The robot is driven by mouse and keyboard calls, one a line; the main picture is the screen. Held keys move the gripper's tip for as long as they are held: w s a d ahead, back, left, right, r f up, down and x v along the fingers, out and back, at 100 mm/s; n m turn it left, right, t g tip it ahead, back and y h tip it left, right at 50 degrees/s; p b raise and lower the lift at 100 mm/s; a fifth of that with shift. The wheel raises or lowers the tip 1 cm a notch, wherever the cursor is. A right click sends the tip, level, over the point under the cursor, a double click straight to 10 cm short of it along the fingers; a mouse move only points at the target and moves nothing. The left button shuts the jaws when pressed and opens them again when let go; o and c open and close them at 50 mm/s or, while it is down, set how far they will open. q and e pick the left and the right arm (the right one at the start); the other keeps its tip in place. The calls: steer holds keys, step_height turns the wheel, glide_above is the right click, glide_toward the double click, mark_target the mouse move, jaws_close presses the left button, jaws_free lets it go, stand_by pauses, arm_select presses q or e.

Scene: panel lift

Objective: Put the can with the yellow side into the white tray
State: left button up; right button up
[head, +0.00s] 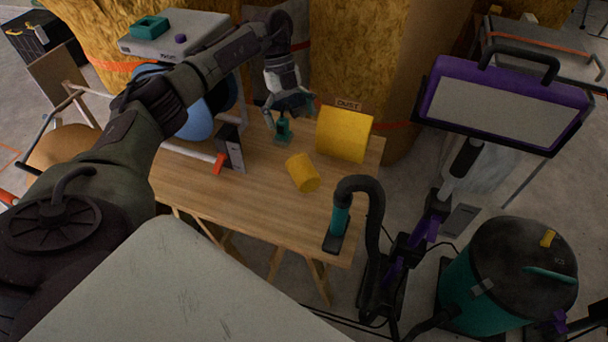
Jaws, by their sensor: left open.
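A yellow cylinder (299,168), the only can-like thing with a yellow side that I see, is on the wooden table near its middle. It looks tipped on its side, with one end toward the lower right. My left gripper (285,108) hangs behind it, fingers pointing down and open. A small teal object (283,130) shows just under the fingers; I cannot tell whether they touch it. The gripper is apart from the yellow cylinder. I cannot pick out a white tray with certainty. My right gripper is not in view.
A yellow box labelled DUST (343,135) stands right of the cylinder on the table (240,205). A black hose with a teal nozzle (340,218) is at the table's right corner. A teal vacuum drum (465,295) stands at lower right. The table front is clear.

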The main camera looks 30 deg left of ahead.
mark_target(300, 158)
arm_select(q)
steer(key=x, duration=0.3)
steer(key=b+x, duration=0.1)
steer(key=x, duration=0.3)
steer(key=b+x, duration=0.1)
steer(key=x, duration=0.3)
steer(key=shift+w+a+f, duration=0.1)
steer(key=shift+a+f, duration=0.1)
steer(key=shift+a, duration=0.05)
steer(key=x, duration=0.4)
steer(key=shift+f+b, duration=0.2)
steer(key=shift+b, duration=0.1)
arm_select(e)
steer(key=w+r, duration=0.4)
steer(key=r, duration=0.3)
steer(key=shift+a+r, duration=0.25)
arm_select(q)
steer(key=c, duration=1.6)
